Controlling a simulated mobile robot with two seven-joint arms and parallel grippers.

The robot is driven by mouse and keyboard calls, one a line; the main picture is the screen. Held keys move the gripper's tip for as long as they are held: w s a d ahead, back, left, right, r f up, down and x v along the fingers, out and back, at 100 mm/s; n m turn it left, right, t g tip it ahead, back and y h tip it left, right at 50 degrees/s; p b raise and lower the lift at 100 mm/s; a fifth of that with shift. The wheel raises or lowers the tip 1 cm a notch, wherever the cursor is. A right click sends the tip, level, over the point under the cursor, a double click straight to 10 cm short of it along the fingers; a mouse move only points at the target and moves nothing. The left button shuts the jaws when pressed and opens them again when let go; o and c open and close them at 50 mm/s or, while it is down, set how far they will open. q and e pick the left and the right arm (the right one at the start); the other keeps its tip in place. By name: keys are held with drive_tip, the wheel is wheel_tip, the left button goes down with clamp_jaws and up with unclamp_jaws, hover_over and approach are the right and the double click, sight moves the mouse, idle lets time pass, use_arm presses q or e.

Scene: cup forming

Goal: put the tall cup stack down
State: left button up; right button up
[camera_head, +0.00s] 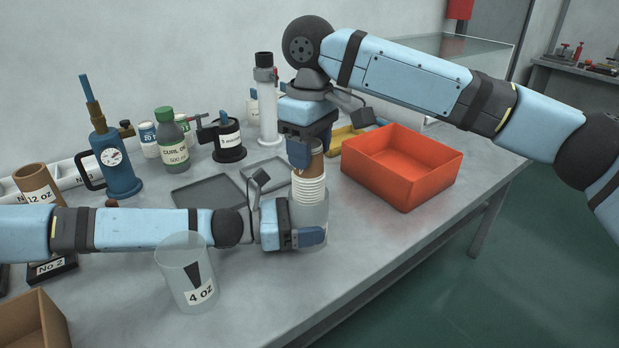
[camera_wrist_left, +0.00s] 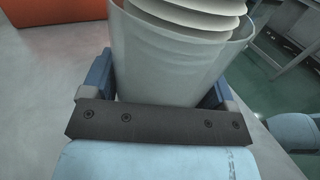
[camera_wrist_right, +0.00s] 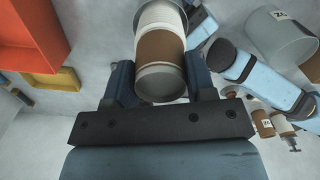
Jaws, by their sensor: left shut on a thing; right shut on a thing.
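The tall cup stack (camera_head: 308,192) stands upright, with several white rims and a brown-banded cup body above them. Its lower part is inside a translucent cylinder (camera_head: 315,213). The white rims (camera_wrist_left: 195,12) also show inside the cylinder in the left wrist view. My left gripper (camera_head: 292,230) is shut around the translucent cylinder, low near the table. My right gripper (camera_head: 307,152) is directly above, shut on the brown-and-white top of the stack (camera_wrist_right: 161,50), whose round grey end faces the right wrist camera. The stack's lower end is hidden, so what it rests on cannot be told.
A clear cylinder marked 4 OZ (camera_head: 187,275) stands in front of my left arm. An empty orange bin (camera_head: 400,165) is to the right. Dark flat trays (camera_head: 208,192), a green-capped bottle (camera_head: 173,138) and a blue pump-like tool (camera_head: 118,165) are behind. The right front tabletop is clear.

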sight(309, 178)
drive_tip(key=shift+f, duration=2.85)
drive_tip(key=shift+f, duration=0.1)
drive_tip(key=o, duration=1.2)
drive_tip(key=shift+c, duration=0.2)
wheel_tip(309, 178, up, 12)
drive_tip(key=shift+r, duration=0.15)
use_arm(q)
drive_tip(key=o, duration=0.8)
drive_tip(key=shift+a, duration=0.1)
